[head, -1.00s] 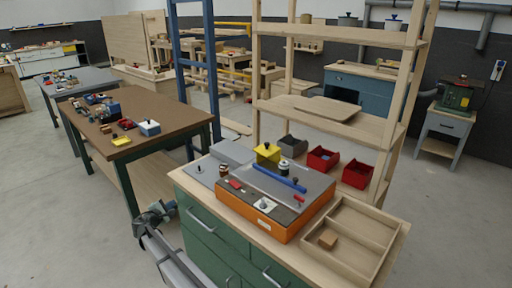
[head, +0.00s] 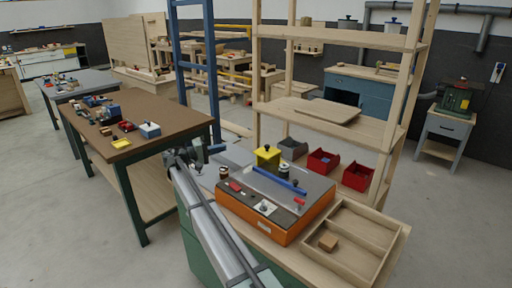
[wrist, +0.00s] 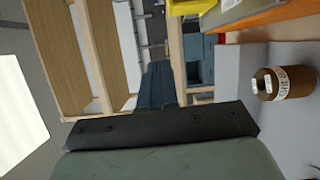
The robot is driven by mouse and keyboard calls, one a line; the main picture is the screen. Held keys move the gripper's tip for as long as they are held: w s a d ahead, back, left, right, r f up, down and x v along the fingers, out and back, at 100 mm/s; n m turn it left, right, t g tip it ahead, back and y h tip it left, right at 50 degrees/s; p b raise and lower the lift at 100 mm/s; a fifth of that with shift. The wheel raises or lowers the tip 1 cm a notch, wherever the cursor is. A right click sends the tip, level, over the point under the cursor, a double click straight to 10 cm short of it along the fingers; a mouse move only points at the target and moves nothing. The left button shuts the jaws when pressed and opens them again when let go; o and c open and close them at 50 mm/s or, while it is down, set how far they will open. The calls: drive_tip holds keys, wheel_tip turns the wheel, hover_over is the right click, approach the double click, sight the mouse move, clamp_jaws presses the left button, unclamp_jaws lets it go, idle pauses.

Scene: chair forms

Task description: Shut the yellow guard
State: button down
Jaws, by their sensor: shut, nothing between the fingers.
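The yellow guard (head: 268,155), a block-like cover with a dark knob, is at the back left edge of the orange machine (head: 262,226) on the green workbench. Its exact open or shut position is hard to tell. Part of it shows at the top of the wrist view (wrist: 190,7). My gripper (head: 214,150) is over the left back of the bench, left of the guard and apart from it. Its fingers are shut and empty; they also show in the wrist view (wrist: 158,82).
A small brown labelled jar (head: 223,172) stands left of the machine; it also shows in the wrist view (wrist: 286,83). A blue bar (head: 279,180) lies across the machine's top. Red bins (head: 322,162) stand behind, and a wooden tray (head: 396,246) is at right. A wooden shelf rises behind.

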sight(256, 151)
drive_tip(key=shift+m+g+h, duration=0.4)
drive_tip(key=shift+m+g, duration=0.5)
drive_tip(key=shift+w+d+r, duration=0.15)
drive_tip(key=shift+d, duration=3.75)
drive_tip(key=shift+w+d+r, duration=0.1)
drive_tip(key=shift+w+d, duration=0.05)
drive_tip(key=shift+d, duration=3.7)
drive_tip(key=s+d, duration=0.7)
drive_tip(key=shift+s+d, duration=0.25)
